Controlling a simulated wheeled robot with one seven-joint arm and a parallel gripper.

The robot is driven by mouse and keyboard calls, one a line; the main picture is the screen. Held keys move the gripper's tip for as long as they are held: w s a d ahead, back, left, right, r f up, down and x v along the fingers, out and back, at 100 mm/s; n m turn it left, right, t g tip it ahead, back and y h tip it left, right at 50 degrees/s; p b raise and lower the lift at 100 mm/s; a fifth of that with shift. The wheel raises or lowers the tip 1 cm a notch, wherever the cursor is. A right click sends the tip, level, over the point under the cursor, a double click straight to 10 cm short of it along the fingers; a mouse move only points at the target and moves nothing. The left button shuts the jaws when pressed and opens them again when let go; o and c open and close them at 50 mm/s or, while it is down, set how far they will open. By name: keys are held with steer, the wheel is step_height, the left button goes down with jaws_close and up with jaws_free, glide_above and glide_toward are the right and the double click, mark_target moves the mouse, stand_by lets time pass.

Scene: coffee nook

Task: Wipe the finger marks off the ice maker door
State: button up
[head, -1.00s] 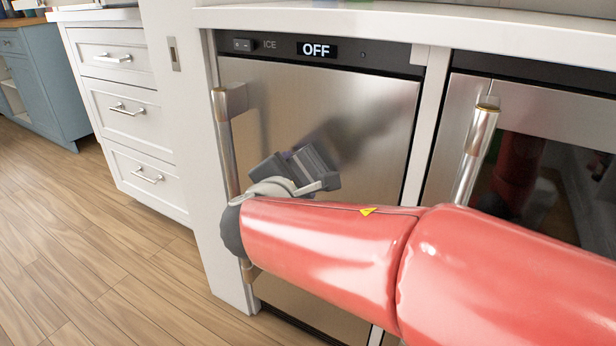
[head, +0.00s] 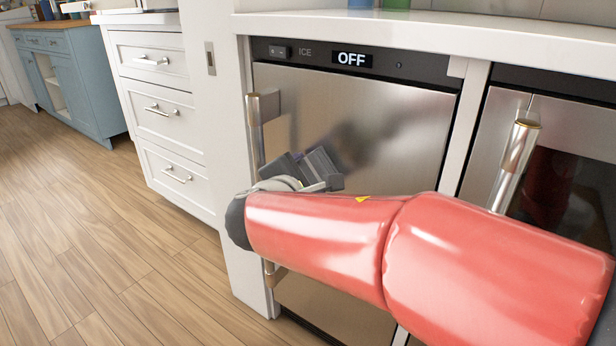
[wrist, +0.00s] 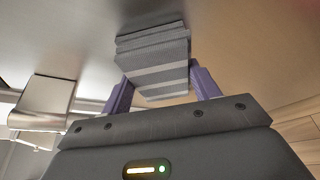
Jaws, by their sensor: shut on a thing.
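The ice maker door (head: 400,125) is brushed steel under a black strip with the label ICE and a display reading OFF. A darker smudged patch (head: 350,145) shows on its upper middle; I cannot tell marks from reflection. My gripper (wrist: 160,88) is in front of the door, its purple fingers shut on a grey folded cloth with lighter stripes (wrist: 152,55). In the wrist view the cloth's far end is at the steel surface; I cannot tell whether it touches. In the head view my arm hides the lower door and part of the gripper.
The door's vertical handle (head: 256,130) stands out at the left and also shows in the wrist view (wrist: 42,103). A second appliance with a handle (head: 515,160) is at the right. White drawers (head: 160,105) stand left, with clear wood floor before them.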

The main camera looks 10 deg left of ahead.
steer(key=s+a, duration=0.2)
steer(key=s, duration=0.3)
steer(key=shift+s+a, duration=0.15)
steer(key=shift+s, duration=0.15)
steer(key=s, duration=0.1)
steer(key=s+a, duration=0.1)
steer(key=shift+s, duration=0.35)
stand_by(0.6)
steer(key=shift+w+d+r, duration=0.3)
steer(key=shift+w+d, duration=0.15)
steer(key=shift+w, duration=0.65)
steer(key=shift+w+d+r, duration=0.3)
steer(key=shift+w+d, duration=0.15)
steer(key=shift+w, duration=0.6)
steer(key=shift+w+d+r, duration=0.3)
steer(key=shift+w+d, duration=0.15)
steer(key=shift+w, duration=0.65)
steer(key=shift+w+d, duration=0.35)
steer(key=shift+w, duration=0.55)
steer(key=shift+d, duration=0.1)
